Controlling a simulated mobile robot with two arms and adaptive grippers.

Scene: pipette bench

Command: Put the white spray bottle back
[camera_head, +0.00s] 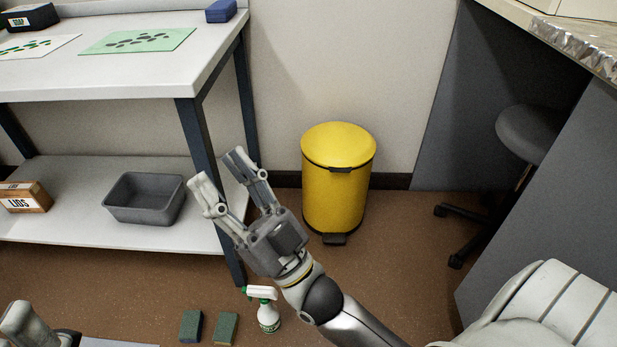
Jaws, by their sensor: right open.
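The white spray bottle (268,318) stands upright at the bottom middle, white with a green and white label and a white trigger head. It seems to be on the brown floor, close beside my right forearm in the picture. My right gripper (222,172) is open and empty. Its two fingers point up and left, in front of the table leg and the lower shelf's right end, apart from the bottle. My left gripper cannot be made out; only a light grey part, probably of my arm, shows at the bottom left corner.
A steel-legged table (120,80) has a lower shelf (90,228) with a grey bin (146,199) and a LIDS box (28,197). A yellow pedal bin (338,180) stands behind, a stool (527,132) at right.

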